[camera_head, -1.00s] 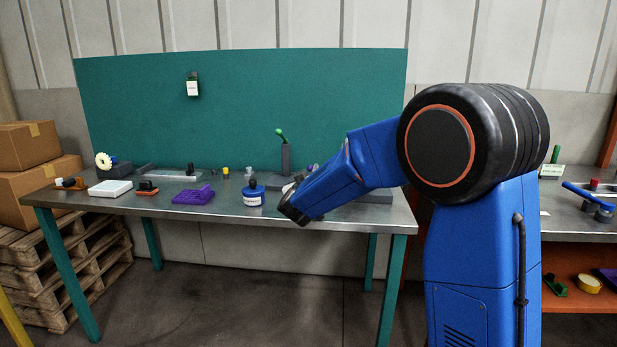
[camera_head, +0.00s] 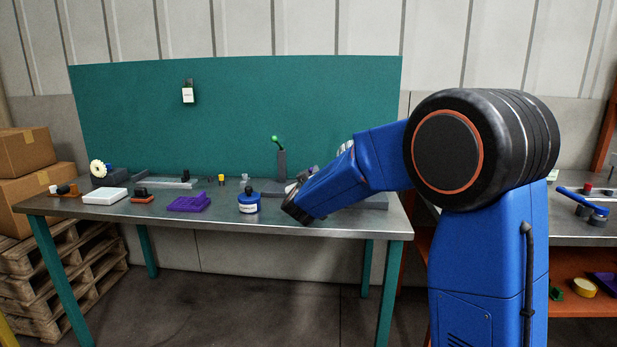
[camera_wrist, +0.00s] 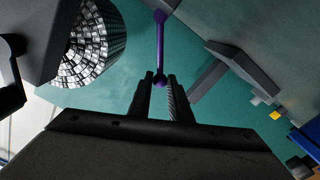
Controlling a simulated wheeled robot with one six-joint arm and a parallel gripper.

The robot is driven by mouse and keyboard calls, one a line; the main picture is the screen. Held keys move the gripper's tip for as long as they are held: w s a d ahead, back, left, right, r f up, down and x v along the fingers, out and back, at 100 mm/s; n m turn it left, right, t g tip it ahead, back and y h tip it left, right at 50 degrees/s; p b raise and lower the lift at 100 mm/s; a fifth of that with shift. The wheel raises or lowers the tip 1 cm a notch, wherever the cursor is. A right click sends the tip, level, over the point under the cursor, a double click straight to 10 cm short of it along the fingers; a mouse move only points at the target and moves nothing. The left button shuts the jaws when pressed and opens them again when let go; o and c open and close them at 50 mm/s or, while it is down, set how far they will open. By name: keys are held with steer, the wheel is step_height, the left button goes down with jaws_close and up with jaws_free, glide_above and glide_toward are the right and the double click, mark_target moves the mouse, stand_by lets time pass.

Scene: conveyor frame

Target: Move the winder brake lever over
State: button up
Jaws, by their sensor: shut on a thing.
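In the wrist view a slim purple lever (camera_wrist: 160,45) with a ball at its lower end runs up from between my jaws. I take it as the winder brake lever. My gripper (camera_wrist: 160,82) is shut on its ball end. A dark drum with a bright, blocky patterned face (camera_wrist: 88,45) stands left of the lever, apart from it. In the head view my forearm hides the jaws and the purple lever over the right end of the workbench (camera_head: 330,222).
A grey post with a green-knobbed lever (camera_head: 280,162) stands left of my arm. A blue-lidded jar (camera_head: 249,204), a purple tray (camera_head: 188,203) and a white box (camera_head: 105,196) sit along the bench. A teal backboard (camera_head: 240,110) rises behind. A grey bar (camera_wrist: 232,62) lies right of the jaws.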

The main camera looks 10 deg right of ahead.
steer(key=shift+d, duration=0.15)
steer(key=shift+s+d+r, duration=0.2)
steer(key=shift+d+r, duration=0.1)
steer(key=shift+d, duration=0.25)
steer(key=shift+s+d+r, duration=0.2)
steer(key=shift+d+r, duration=0.1)
steer(key=shift+d, duration=0.2)
steer(key=shift+d, duration=0.1)
steer(key=shift+s+d+r, duration=0.1)
steer(key=shift+s+d, duration=0.1)
steer(key=shift+d, duration=0.4)
steer(key=shift+s+d+r, duration=0.1)
steer(key=shift+s+d, duration=0.05)
steer(key=shift+d, duration=0.4)
steer(key=o, duration=0.9)
